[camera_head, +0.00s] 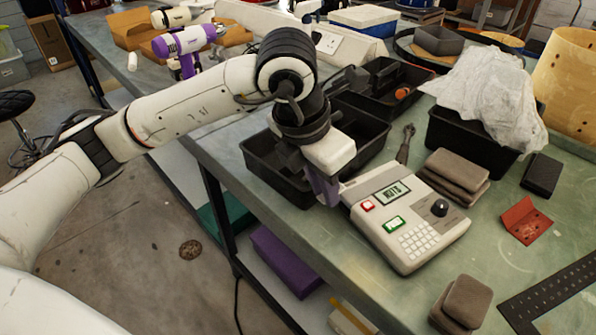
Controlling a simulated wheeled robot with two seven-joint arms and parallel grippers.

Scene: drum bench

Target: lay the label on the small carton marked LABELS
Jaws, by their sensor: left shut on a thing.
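My left gripper (322,190) points down at the left rear corner of the label printer (408,222), over the bench edge. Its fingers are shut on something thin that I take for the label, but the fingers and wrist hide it. The printer is a pale box with a lit screen, a red button, a green button, a keypad and a black knob. I cannot make out a carton marked LABELS; no such lettering is readable. My right gripper is not in view.
A black tray (262,157) lies just behind my left gripper. Grey-brown pads (455,172), a red card (525,221), a black ruler (560,295) and a black bin with white cloth (487,95) are to the right. The bench's front edge drops to a lower shelf.

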